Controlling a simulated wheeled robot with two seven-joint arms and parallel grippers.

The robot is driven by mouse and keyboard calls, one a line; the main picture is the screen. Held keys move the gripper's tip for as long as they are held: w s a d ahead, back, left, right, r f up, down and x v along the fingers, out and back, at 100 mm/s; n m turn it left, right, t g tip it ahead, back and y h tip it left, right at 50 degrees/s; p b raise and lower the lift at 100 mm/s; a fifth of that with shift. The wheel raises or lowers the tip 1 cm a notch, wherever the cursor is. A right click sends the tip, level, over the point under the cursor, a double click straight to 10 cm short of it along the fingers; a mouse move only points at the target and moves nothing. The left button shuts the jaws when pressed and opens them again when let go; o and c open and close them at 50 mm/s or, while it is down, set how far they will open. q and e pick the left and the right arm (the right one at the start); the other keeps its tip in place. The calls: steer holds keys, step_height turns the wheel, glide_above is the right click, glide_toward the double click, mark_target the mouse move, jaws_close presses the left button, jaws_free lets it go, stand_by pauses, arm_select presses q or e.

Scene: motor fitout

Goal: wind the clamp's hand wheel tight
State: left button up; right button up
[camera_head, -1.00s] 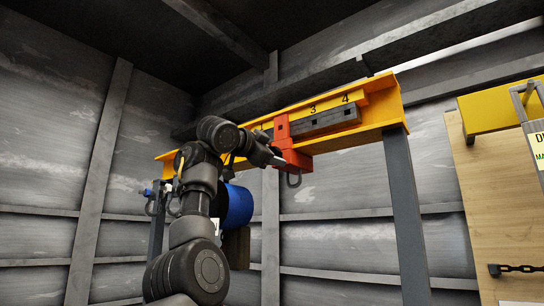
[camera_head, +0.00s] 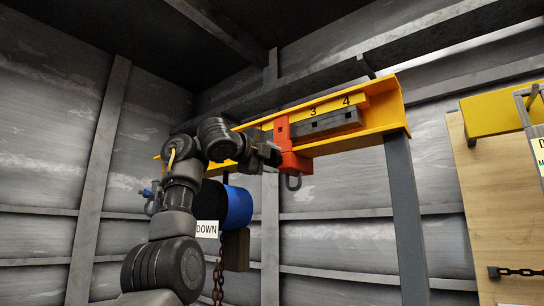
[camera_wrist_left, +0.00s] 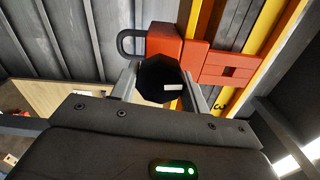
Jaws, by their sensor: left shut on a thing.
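The red clamp (camera_head: 294,162) hangs on the yellow beam (camera_head: 378,138), with a grey shackle loop beneath it. In the left wrist view the clamp (camera_wrist_left: 225,66) and its loop lie just beyond my fingers. The clamp's black, many-sided hand wheel (camera_wrist_left: 158,82) with a small white mark sits between my fingertips. My left gripper (camera_head: 270,153) reaches the clamp's left side and is shut on the hand wheel; it also shows in the left wrist view (camera_wrist_left: 160,88). The wheel is mostly hidden by the gripper in the head view. My right gripper is not in view.
A grey bar (camera_head: 325,124) marked near 3 and 4 lies along the beam. A blue and black hoist (camera_head: 238,207) with a DOWN label and chain hangs behind my left arm. A grey post (camera_head: 407,215) and wooden board (camera_head: 490,210) stand at right.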

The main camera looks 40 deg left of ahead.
arm_select(q)
steer(key=shift+f+m, duration=0.1)
steer(key=shift+m, duration=0.6)
steer(key=shift+f, duration=0.1)
steer(key=o, duration=1)
steer(key=shift+s, duration=0.1)
steer(key=s+b, duration=0.6)
steer(key=s, duration=0.4)
steer(key=shift+s, duration=0.35)
